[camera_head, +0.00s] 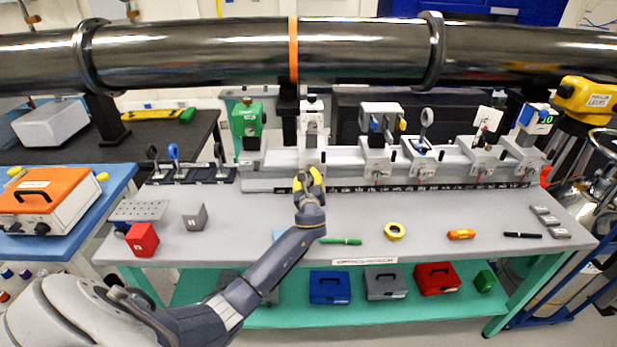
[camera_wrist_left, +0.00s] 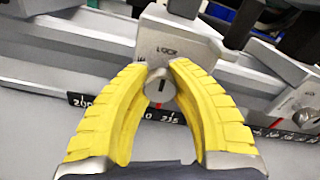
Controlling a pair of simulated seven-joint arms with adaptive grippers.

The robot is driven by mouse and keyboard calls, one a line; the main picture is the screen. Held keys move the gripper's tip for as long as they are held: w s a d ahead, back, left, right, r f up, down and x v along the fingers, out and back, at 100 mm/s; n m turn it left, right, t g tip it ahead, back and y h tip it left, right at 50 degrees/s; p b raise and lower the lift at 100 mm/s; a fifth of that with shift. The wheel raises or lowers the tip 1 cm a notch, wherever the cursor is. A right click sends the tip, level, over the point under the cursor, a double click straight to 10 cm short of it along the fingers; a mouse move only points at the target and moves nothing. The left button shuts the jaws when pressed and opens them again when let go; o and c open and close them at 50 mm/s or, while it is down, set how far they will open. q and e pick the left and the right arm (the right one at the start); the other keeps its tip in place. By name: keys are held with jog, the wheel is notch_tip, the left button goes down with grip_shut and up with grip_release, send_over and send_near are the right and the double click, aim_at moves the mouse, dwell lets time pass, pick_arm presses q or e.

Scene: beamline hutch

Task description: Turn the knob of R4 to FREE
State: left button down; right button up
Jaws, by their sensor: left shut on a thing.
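My left gripper (camera_head: 308,180) reaches the front of the rail (camera_head: 345,182), at the second rider (camera_head: 312,140) from the left. In the left wrist view its yellow fingers (camera_wrist_left: 163,78) are shut around a round silver knob (camera_wrist_left: 159,88) on the rider's grey block (camera_wrist_left: 172,42). The knob's face has a short dark slot that stands nearly upright in this view. The word LOCK is printed just above the knob. I see no FREE mark; the fingers cover the knob's sides. I cannot read which rider is R4. My right gripper is not in view.
Other riders (camera_head: 377,158) with optics stand along the rail to the right, and a green unit (camera_head: 247,120) stands to the left. A large black pipe (camera_head: 200,50) crosses above.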

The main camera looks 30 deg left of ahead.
pick_arm(q)
jog(key=n, duration=0.4)
jog(key=shift+a+r, duration=0.1)
jog(key=shift+r, duration=0.15)
jog(key=n, duration=0.4)
jog(key=shift+a+n, duration=0.1)
jog(key=shift+n, duration=0.3)
jog(key=n, duration=0.4)
jog(key=shift+f+n, duration=0.15)
jog(key=shift+n, duration=2.05)
jog(key=c, duration=1)
grip_release()
jog(key=shift+f, duration=0.15)
jog(key=shift+c, duration=0.2)
jog(key=v, duration=0.7)
jog(key=shift+s+d, duration=0.25)
